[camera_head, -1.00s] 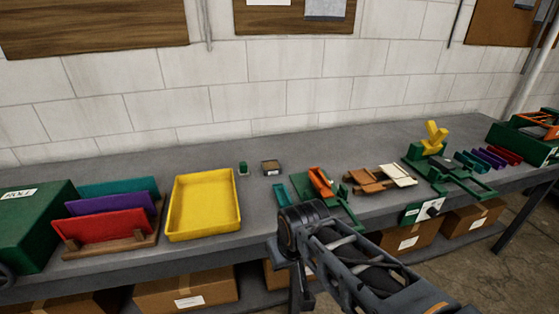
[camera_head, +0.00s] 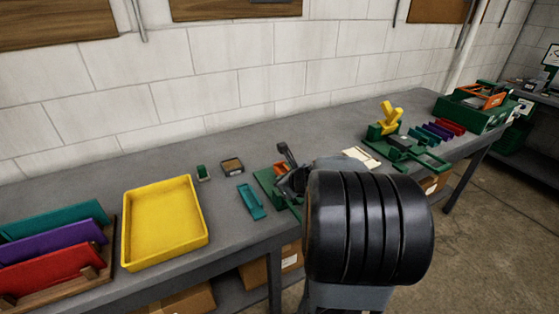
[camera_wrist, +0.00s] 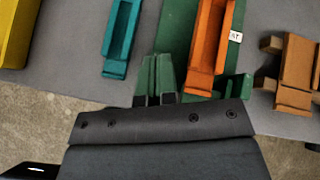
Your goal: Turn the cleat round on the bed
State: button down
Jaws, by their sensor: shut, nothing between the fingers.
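The orange cleat, a long open channel, lies lengthwise on the green bed (camera_wrist: 178,28) in the wrist view (camera_wrist: 208,42). Its near end has a short orange block. In the head view, my arm hides most of the cleat and bed; only a bit of orange (camera_head: 280,167) and the bed's left edge (camera_head: 266,183) show. My gripper (camera_wrist: 155,98) is shut and empty, near the front edge of the bed and left of the cleat's near end.
A teal channel (camera_wrist: 121,38) lies left of the bed, then a yellow tray (camera_head: 128,238). A brown wooden piece (camera_wrist: 296,72) is close on the right. A green fixture with a yellow part (camera_head: 389,117) stands farther right. The bench's front edge is near my gripper.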

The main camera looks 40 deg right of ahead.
aim_at(278, 164)
jog(key=d+m, duration=0.1)
jog(key=d+m+h, duration=0.1)
jog(key=d+m, duration=0.2)
jog(key=d, duration=0.1)
jog(key=shift+d+f+m+t+h, duration=0.1)
jog(key=shift+f+m+t+h, duration=0.2)
jog(key=shift+h, duration=0.1)
jog(key=w, duration=0.3)
jog(key=w+d+p, duration=0.1)
jog(key=w, duration=0.3)
jog(key=w+f+p, duration=0.1)
jog(key=w, duration=0.3)
jog(key=shift+w+d, duration=0.15)
jog(key=shift+d, duration=0.1)
jog(key=shift+f, duration=0.35)
jog(key=shift+f+b, duration=0.1)
jog(key=shift+b, duration=0.2)
jog(key=shift+s, duration=0.5)
jog(key=shift+s+a, duration=0.1)
